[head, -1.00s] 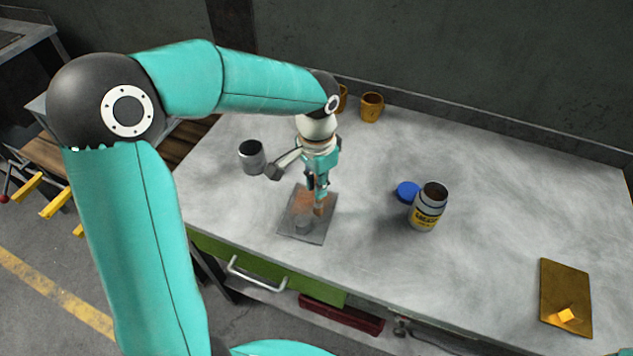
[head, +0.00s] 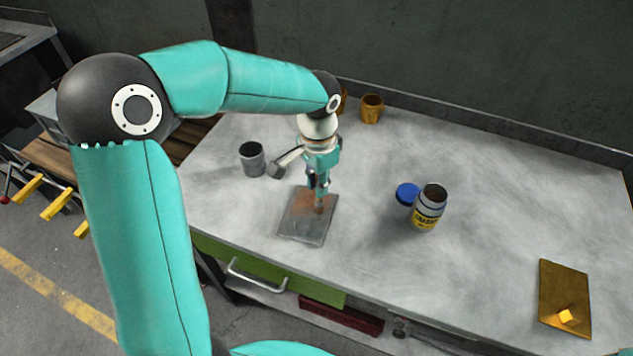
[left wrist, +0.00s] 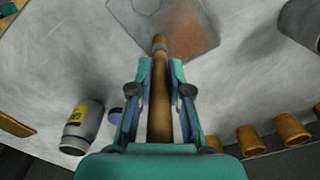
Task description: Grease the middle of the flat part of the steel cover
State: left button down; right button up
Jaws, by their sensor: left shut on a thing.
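The steel cover (head: 300,228) is a grey plate lying flat near the front edge of the table, with a rusty brown patch on its far part. My left gripper (head: 318,186) is above the cover, pointing down, shut on a brush (head: 319,205) with a brown handle. In the left wrist view, the brush (left wrist: 160,110) runs between the fingers (left wrist: 160,78), and its end overlaps the cover (left wrist: 142,8) beside the brown patch. I cannot tell whether the tip touches the plate. My right gripper is not in view.
An open grease jar (head: 427,210) with a yellow label stands right of the cover, next to a blue lid (head: 407,194). A grey cup (head: 253,160) stands to the left. Brown cups (head: 371,109) are at the back.

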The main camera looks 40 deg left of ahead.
pick_arm(q)
jog(key=shift+s+d+f+b, duration=0.1)
jog(key=shift+s+d+b, duration=0.2)
jog(key=shift+s, duration=0.5)
jog(key=shift+w, duration=0.1)
jog(key=shift+w+a+p, duration=0.35)
jog(key=shift+w+p, duration=0.1)
jog(key=shift+w, duration=0.3)
jog(key=shift+s+d+b, duration=0.3)
jog(key=shift+s+b, duration=0.1)
jog(key=shift+s, duration=0.45)
jog(key=shift+w, duration=0.1)
